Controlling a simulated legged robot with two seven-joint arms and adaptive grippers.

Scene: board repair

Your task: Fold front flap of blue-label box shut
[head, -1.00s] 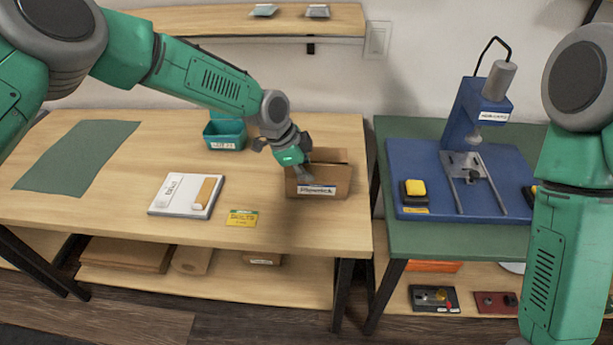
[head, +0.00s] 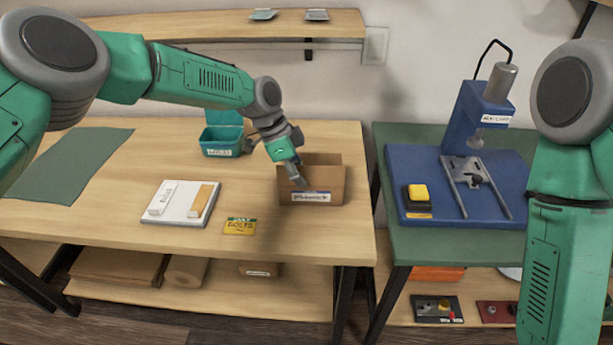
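The cardboard box (head: 328,184) stands near the right end of the wooden table, with a blue-and-white label (head: 311,197) on its front. Its top looks open, with flaps standing up at the back and right. My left gripper (head: 299,180) is at the box's front left, its fingers pointing down at the front edge above the label. It covers part of that edge, so I cannot tell whether it touches the front flap, and its finger opening does not show clearly. My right arm hangs at the right edge of the view; its gripper is out of frame.
A teal open-lidded bin (head: 222,140) stands behind and left of the box. A white tray (head: 181,215) and a yellow card (head: 240,226) lie in front left. A green mat (head: 70,165) lies far left. A blue press (head: 478,130) stands on the right table.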

